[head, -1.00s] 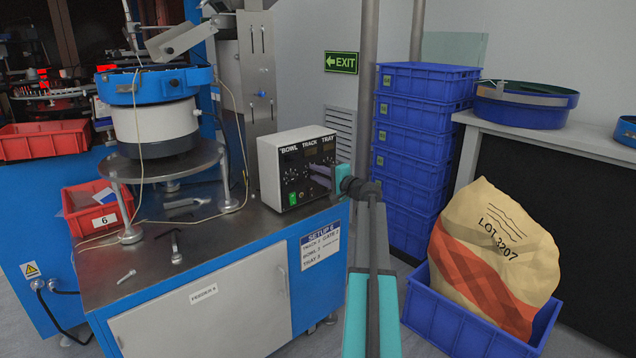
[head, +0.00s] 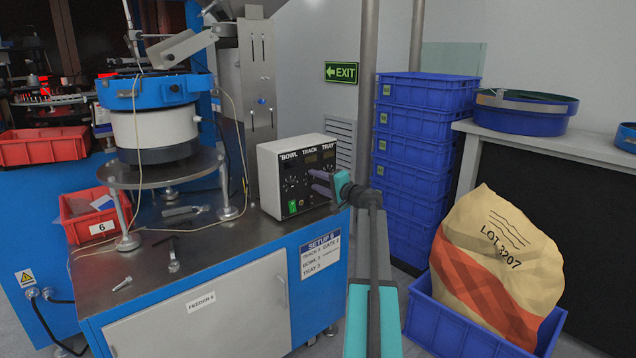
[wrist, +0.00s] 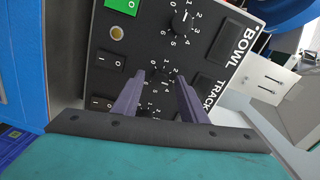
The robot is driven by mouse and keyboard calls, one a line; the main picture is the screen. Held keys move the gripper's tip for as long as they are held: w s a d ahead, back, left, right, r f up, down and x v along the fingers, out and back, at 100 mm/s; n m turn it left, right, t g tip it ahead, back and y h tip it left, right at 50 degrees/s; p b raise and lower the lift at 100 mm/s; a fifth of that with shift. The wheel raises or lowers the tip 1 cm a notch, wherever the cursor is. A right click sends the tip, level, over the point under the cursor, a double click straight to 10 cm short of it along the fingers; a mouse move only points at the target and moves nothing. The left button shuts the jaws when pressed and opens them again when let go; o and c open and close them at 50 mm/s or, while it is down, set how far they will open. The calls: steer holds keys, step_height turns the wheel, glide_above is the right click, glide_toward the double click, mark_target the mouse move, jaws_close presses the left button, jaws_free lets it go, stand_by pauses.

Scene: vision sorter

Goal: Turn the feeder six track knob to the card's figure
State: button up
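The feeder six control box (head: 270,200) stands on the bench, its black front labelled BOWL, TRACK and TRAY. The setup card (head: 320,256) hangs on the bench front below it; its TRACK line is too small to read surely. My gripper (head: 318,184) is at the panel, in front of its middle and right part. In the wrist view the gripper (wrist: 160,80) has its two purple fingers apart, one on each side of the TRACK dial's middle. The TRACK knob (wrist: 158,86) is dark and partly hidden; its pointer and contact with the fingers cannot be told.
The BOWL knob (wrist: 183,22) is beside the TRACK dial, with a green switch (wrist: 122,5) nearby. A bowl feeder (head: 152,115) and red bin (head: 95,215) are at left. Loose tools lie on the bench (head: 200,255). Blue crates (head: 425,130) stand right of the box.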

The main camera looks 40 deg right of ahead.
steer(key=shift+s, duration=0.1)
stand_by(0.3)
steer(key=s+a+p, duration=0.1)
steer(key=s, duration=1.2)
steer(key=shift+s+r, duration=0.3)
